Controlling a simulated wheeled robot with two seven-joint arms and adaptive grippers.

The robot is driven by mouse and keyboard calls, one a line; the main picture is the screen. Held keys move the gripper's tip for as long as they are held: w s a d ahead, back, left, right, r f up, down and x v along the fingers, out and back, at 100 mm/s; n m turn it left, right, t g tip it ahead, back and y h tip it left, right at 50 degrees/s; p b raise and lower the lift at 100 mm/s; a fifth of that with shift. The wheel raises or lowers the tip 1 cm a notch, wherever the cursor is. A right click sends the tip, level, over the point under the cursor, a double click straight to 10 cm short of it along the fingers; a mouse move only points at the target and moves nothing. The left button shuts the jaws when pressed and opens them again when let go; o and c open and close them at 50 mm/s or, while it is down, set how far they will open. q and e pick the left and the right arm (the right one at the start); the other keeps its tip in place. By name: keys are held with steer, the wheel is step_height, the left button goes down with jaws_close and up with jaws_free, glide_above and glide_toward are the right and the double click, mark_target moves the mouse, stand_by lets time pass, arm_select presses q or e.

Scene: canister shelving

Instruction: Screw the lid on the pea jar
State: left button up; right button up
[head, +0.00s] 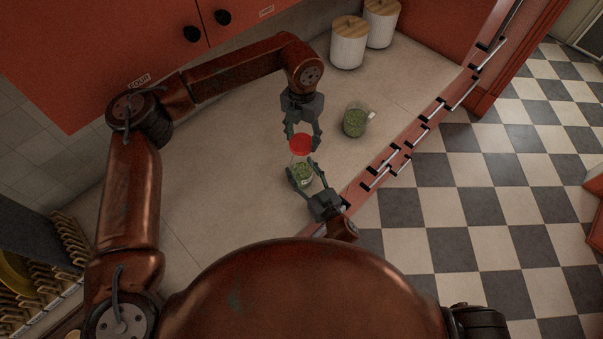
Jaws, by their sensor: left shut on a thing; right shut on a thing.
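The pea jar (302,174) is clear glass with green peas inside. It is at the front part of the counter, near its right edge. My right gripper (301,174) is shut on the jar's body, with a finger on each side. A red lid (301,144) is at the top of the jar. My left gripper (301,138) is above the jar and shut on the red lid. I cannot tell from this view whether the lid touches the jar's rim or how tightly it sits.
A second glass container of green contents (355,121) stands to the right on the counter (225,165). Two white canisters with wooden lids (348,45) (381,22) stand at the back. Red cabinets (90,50) hang at upper left. The counter left of the jar is clear.

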arm_select(q)
glide_above(302, 159)
steer(key=shift+f, duration=2.5)
steer(key=shift+s+f, duration=0.1)
steer(key=shift+f, duration=0.8)
steer(key=shift+f, duration=0.55)
